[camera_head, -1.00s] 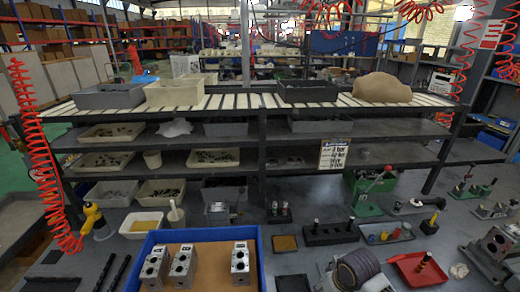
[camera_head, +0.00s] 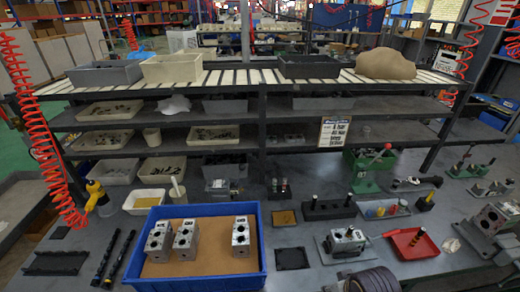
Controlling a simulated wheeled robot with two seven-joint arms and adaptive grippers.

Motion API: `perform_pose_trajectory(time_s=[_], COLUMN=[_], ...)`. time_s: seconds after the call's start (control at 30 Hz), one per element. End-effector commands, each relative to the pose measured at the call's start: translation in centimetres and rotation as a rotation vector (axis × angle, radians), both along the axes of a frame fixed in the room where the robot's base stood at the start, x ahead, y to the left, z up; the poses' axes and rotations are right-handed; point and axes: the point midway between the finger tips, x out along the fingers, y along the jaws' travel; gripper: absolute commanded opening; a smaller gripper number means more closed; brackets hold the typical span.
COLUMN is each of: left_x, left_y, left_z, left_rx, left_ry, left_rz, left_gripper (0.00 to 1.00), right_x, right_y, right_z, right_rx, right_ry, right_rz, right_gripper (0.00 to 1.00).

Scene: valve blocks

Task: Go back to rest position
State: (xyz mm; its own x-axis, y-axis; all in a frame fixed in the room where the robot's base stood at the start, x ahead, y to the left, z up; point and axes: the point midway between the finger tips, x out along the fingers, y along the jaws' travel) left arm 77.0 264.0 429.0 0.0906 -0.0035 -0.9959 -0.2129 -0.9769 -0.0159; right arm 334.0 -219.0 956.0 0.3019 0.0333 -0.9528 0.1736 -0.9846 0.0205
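A blue tray (camera_head: 259,277) with a brown bottom stands at the front of the grey bench. In it stand three grey metal valve blocks: the left block (camera_head: 157,241), the middle block (camera_head: 185,240) and the right block (camera_head: 241,236). The left and middle blocks are close together; the right one stands apart near the tray's right wall.
A metal shelf with a roller top (camera_head: 225,77) holds bins behind the bench (camera_head: 300,236). A red tray (camera_head: 412,243), a valve block on a plate (camera_head: 344,241) and a black holder (camera_head: 328,209) stand to the right. A yellow tool (camera_head: 96,196) hangs on a red coiled hose at left.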

Motion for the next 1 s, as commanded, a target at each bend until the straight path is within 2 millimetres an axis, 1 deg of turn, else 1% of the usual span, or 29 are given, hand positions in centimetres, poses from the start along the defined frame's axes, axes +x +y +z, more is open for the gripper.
perform_pose_trajectory(time_s=[0.17, 0.57, 0.67, 0.77, 0.87, 1.0], left_x=[0.0, 0.0, 0.0, 0.0, 0.0, 0.0], left_y=[0.0, 0.0, 0.0, 0.0, 0.0, 0.0], left_z=[0.0, -0.2, -0.3, -0.4, -0.5, -0.7], left_rx=[0.000, 0.000, 0.000, 0.000, 0.000, 0.000], left_ry=[0.000, 0.000, 0.000, -0.001, -0.001, -0.001], left_rz=[0.000, 0.000, 0.000, 0.000, 0.000, 0.000], left_gripper=[0.38, 0.38, 0.38, 0.38, 0.38, 0.38], right_x=[-0.8, 0.2, 0.5, 0.7, 0.9, 1.0], right_y=[-0.5, -0.3, -0.2, -0.2, -0.1, -0.1], right_z=[0.2, -4.2, -5.6, -7.5, -10.1, -14.0], right_rx=[-0.013, -0.013, -0.014, -0.014, -0.014, -0.015], right_ry=[-0.003, 0.010, 0.016, 0.023, 0.031, 0.043], right_rz=[-0.010, -0.007, -0.006, -0.006, -0.004, -0.002], right_gripper=[0.40, 0.40, 0.40, 0.40, 0.40, 0.40])
